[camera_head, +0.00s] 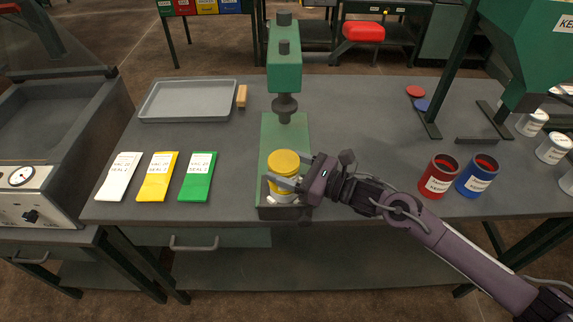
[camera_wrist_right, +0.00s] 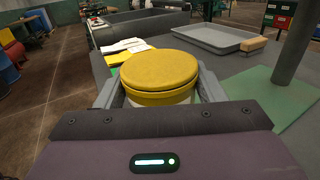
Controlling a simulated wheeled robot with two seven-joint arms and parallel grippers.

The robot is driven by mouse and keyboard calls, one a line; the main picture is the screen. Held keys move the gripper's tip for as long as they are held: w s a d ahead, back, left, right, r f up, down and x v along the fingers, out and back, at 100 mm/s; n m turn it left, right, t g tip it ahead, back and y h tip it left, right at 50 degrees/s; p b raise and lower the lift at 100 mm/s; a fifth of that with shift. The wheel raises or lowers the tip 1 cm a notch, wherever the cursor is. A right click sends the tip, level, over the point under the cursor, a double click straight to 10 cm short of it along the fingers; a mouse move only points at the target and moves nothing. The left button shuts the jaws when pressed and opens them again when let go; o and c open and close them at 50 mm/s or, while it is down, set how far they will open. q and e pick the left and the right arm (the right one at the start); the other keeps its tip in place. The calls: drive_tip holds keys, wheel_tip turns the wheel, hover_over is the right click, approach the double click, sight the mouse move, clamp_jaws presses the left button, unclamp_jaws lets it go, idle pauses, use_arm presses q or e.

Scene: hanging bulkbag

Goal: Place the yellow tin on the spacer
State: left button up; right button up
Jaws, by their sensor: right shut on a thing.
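In the right wrist view, the tin (camera_wrist_right: 160,72) sits upright between the two fingers (camera_wrist_right: 160,98). The frames do not show clearly whether its bottom touches anything. A small wooden block (camera_head: 241,96), possibly the spacer, lies beside the grey tray. My left gripper is not in view.
The green press (camera_head: 285,70) stands behind the tin. White, yellow and green packets (camera_head: 157,177) lie to the left, below the grey tray (camera_head: 188,101). A red tin (camera_head: 438,177) and a blue tin (camera_head: 477,176) stand right.

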drive_tip(key=shift+f, duration=0.15)
drive_tip(key=o, duration=1)
drive_tip(key=shift+r, duration=0.25)
drive_tip(key=b+v, duration=0.3)
drive_tip(key=v, duration=0.9)
drive_tip(key=shift+d+f, duration=0.1)
